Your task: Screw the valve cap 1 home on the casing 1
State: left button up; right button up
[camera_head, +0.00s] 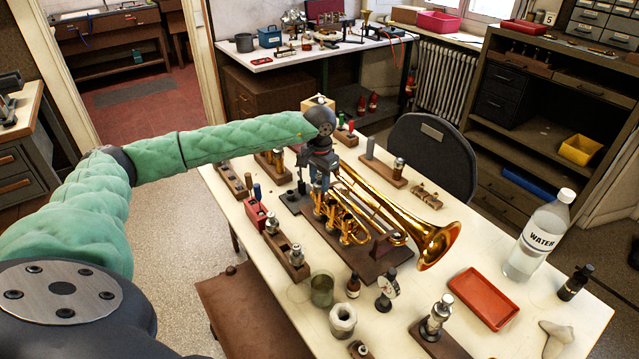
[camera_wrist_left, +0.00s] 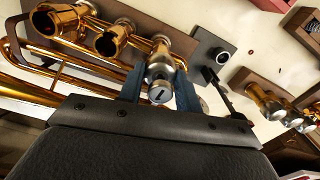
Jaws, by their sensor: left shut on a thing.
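The brass horn (camera_head: 372,196) lies on a brown board (camera_head: 372,262) on the cream table, its bell toward the right. My left gripper (camera_head: 320,185) is over the valve end of the horn, its arm reaching in from the left. In the left wrist view its two blue fingers (camera_wrist_left: 159,88) are shut on a silver valve cap (camera_wrist_left: 159,93), which has a dark mark on its end. The cap sits in line with a casing (camera_wrist_left: 160,65) and appears to meet it; the thread is hidden. Two other casings (camera_wrist_left: 112,40) show open ends beside it. My right gripper is out of view.
A black stand with a round fitting (camera_wrist_left: 222,57) is close to the fingers. Wooden racks with metal parts (camera_head: 287,254) stand left of the horn. A red tray (camera_head: 483,298), a water bottle (camera_head: 538,238) and small bottles are at the right and front.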

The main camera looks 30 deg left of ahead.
pick_arm(q)
jog(key=shift+m+b, duration=0.95)
jog(key=shift+m, duration=0.15)
jog(key=o, duration=1.1)
jog(key=shift+o, duration=0.2)
jog(key=shift+r, duration=0.1)
